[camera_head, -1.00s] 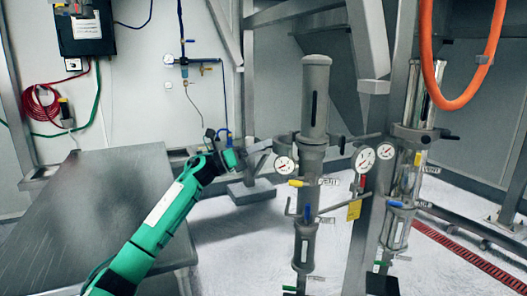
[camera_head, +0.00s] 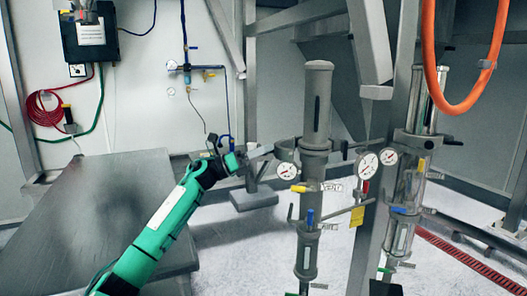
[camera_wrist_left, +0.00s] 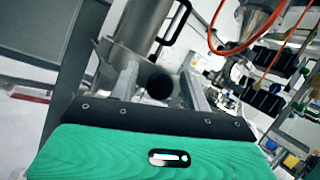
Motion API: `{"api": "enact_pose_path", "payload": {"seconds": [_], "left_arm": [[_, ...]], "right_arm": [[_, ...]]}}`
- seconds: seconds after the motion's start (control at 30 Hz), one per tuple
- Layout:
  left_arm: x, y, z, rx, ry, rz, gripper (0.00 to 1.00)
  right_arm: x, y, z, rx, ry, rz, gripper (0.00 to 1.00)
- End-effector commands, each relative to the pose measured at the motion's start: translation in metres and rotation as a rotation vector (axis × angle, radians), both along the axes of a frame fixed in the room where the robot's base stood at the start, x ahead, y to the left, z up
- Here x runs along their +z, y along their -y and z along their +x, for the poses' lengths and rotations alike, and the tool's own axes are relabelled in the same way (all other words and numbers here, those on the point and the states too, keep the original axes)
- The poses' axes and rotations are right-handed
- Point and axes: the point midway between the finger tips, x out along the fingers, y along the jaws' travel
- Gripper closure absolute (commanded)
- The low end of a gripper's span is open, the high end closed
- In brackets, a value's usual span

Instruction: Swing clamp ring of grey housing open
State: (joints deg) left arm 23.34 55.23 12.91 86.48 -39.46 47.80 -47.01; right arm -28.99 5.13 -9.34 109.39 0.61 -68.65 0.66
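The grey housing (camera_head: 317,105) is a tall upright cylinder near the middle of the head view. A clamp ring (camera_head: 315,145) sits around it, with a dark bracket at its right. I cannot tell whether the ring is latched. My left gripper (camera_head: 264,152) is just left of the ring, its fingers pointing at it. In the left wrist view the gripper (camera_wrist_left: 160,82) has its fingers apart. A dark round end (camera_wrist_left: 159,86) shows between them, with no clear contact. The housing (camera_wrist_left: 140,28) stands just beyond the fingers. My right gripper is not in view.
Pressure gauges (camera_head: 367,164) and a yellow-handled valve (camera_head: 300,188) are close by the housing. A second grey column (camera_head: 409,185) and a steel post stand to the right. An orange hose (camera_head: 428,60) hangs at upper right. A metal table (camera_head: 95,220) lies at left.

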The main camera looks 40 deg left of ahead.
Motion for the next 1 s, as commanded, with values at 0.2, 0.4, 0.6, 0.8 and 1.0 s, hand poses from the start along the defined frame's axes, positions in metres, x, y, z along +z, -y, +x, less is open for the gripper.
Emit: {"api": "enact_pose_path", "payload": {"seconds": [0.2, 0.4, 0.6, 0.8, 1.0], "left_arm": [[-0.001, -0.001, -0.001, 0.0, -0.001, 0.001, 0.52], [-0.011, -0.012, -0.014, 0.001, -0.002, 0.0, 0.52], [-0.025, -0.035, -0.04, 0.002, -0.003, 0.001, 0.52], [-0.04, -0.06, -0.069, 0.002, -0.003, -0.001, 0.52], [-0.049, -0.078, -0.09, 0.001, -0.002, 0.0, 0.52]], "right_arm": [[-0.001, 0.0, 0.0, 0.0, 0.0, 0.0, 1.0], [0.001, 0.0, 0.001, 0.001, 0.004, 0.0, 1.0], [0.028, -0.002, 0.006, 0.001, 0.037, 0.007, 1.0], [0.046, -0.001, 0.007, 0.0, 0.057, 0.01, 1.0], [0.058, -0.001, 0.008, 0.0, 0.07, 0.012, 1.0]]}}
